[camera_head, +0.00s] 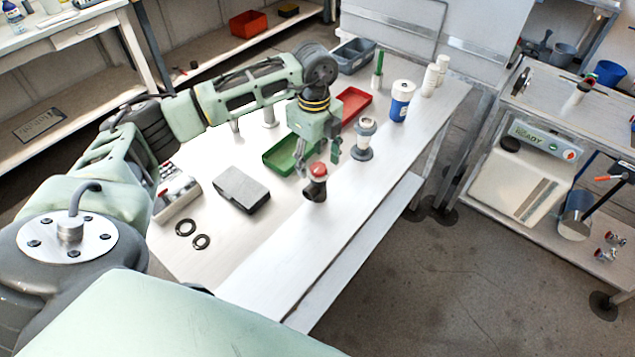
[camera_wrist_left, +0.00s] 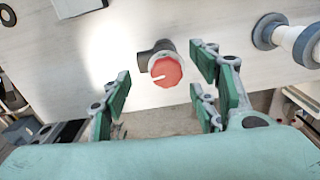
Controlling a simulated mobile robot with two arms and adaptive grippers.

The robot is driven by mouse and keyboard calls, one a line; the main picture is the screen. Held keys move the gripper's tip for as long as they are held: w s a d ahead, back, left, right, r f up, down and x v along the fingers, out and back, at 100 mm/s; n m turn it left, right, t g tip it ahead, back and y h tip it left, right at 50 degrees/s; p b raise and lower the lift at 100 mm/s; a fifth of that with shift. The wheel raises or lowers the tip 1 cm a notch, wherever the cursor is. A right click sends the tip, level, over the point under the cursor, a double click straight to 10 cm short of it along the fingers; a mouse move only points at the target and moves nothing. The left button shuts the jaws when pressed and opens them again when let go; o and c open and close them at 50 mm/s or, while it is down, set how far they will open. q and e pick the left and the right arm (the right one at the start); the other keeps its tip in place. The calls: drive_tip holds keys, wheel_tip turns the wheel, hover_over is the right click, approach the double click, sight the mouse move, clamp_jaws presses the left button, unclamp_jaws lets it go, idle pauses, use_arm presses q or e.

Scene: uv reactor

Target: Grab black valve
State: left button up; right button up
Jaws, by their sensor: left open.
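The black valve (camera_head: 315,190) stands upright on the white table near its front edge, with a red round knob on top. In the left wrist view the valve's black body (camera_wrist_left: 149,55) shows behind the red knob (camera_wrist_left: 166,72). My left gripper (camera_head: 318,152) is open and empty, just behind and above the valve in the head view. In the left wrist view its green-padded fingers (camera_wrist_left: 160,88) are spread on either side of the knob's line, with the valve just beyond the tips. I cannot tell whether they touch. My right gripper is not in view.
A grey-and-white fitting (camera_head: 363,140) stands right of the valve. A green tray (camera_head: 280,155), a red tray (camera_head: 355,104) and a blue-white container (camera_head: 401,100) are farther back. A grey box (camera_head: 241,189) and two black rings (camera_head: 186,228) lie left. The table's front strip is clear.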

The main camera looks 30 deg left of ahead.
sight(317, 169)
use_arm(q)
drive_tip(key=f+p, duration=0.1)
drive_tip(key=f, duration=0.2)
drive_tip(key=shift+d+f+p, duration=0.35)
drive_tip(key=shift+p, duration=0.05)
drive_tip(key=shift+w+f, duration=0.1)
drive_tip(key=shift+f, duration=0.45)
clamp_jaws()
